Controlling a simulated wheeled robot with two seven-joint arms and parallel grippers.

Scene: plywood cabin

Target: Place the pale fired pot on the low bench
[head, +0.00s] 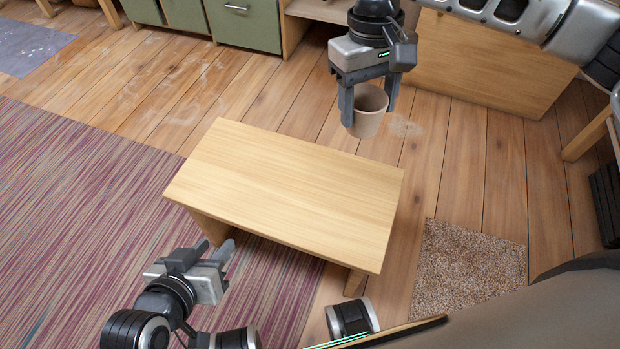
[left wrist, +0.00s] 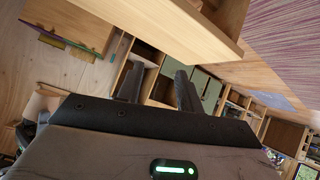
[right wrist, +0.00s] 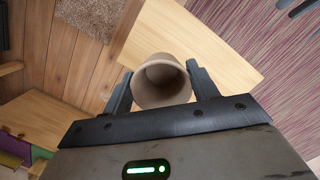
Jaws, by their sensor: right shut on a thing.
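The pale fired pot (head: 368,112) is held upright between the fingers of my right gripper (head: 368,100), beyond the far right end of the low bench in the head view. In the right wrist view the pot (right wrist: 160,82) shows its open mouth, with my right gripper (right wrist: 160,95) shut on its sides. The low bench (head: 285,185) is pale wood with a bare top; it also shows behind the pot in the right wrist view (right wrist: 195,40). My left gripper (head: 228,258) is empty with its fingers apart, beside the bench's near left end. In the left wrist view its fingers (left wrist: 160,90) stand apart.
A striped rug (head: 80,200) lies left of the bench. A speckled mat (head: 465,268) lies to its right. The bench top is clear.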

